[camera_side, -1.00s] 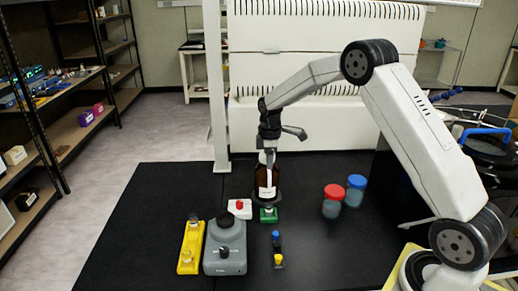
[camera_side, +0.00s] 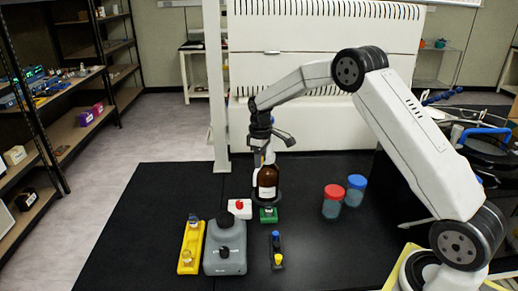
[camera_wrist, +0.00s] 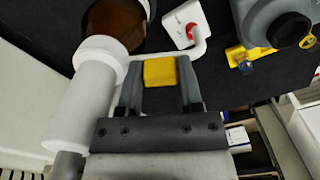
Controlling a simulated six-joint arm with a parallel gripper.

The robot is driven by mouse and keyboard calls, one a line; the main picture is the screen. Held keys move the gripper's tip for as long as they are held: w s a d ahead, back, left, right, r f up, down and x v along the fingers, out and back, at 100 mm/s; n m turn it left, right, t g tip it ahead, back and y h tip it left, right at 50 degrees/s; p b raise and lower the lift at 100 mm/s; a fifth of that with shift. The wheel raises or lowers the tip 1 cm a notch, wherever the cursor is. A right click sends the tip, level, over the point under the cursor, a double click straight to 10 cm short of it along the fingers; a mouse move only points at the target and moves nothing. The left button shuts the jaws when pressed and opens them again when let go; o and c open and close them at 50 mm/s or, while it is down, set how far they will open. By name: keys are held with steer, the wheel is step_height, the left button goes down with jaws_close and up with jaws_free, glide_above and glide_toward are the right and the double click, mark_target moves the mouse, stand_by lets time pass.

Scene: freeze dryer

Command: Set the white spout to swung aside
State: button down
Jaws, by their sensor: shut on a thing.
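A brown bottle (camera_side: 267,178) with a white label stands on the black bench; it also shows in the wrist view (camera_wrist: 117,20). A white cylindrical dispenser top (camera_wrist: 88,95) sits on it. The white spout (camera_wrist: 200,42) is a thin tube running right from the dispenser top and bent at its end. A yellow block (camera_wrist: 160,72) lies along the spout, between my fingers. My gripper (camera_wrist: 160,85) is shut on this block, beside the dispenser top. In the side view my gripper (camera_side: 264,148) is just above the bottle, and the spout is mostly hidden.
Red-capped (camera_side: 332,205) and blue-capped (camera_side: 355,192) jars stand right.

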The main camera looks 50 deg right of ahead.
steer(key=shift+w+d+r+m, duration=0.1)
steer(key=shift+w+m, duration=0.85)
steer(key=shift+m, duration=0.85)
steer(key=shift+w+d+m, duration=0.1)
steer(key=shift+w+m, duration=0.9)
steer(key=shift+m, duration=0.8)
steer(key=shift+w+d+r+m, duration=0.1)
steer(key=shift+w+m, duration=0.85)
steer(key=shift+m, duration=0.85)
steer(key=c, duration=0.5)
jaws_free()
steer(key=shift+f, duration=0.1)
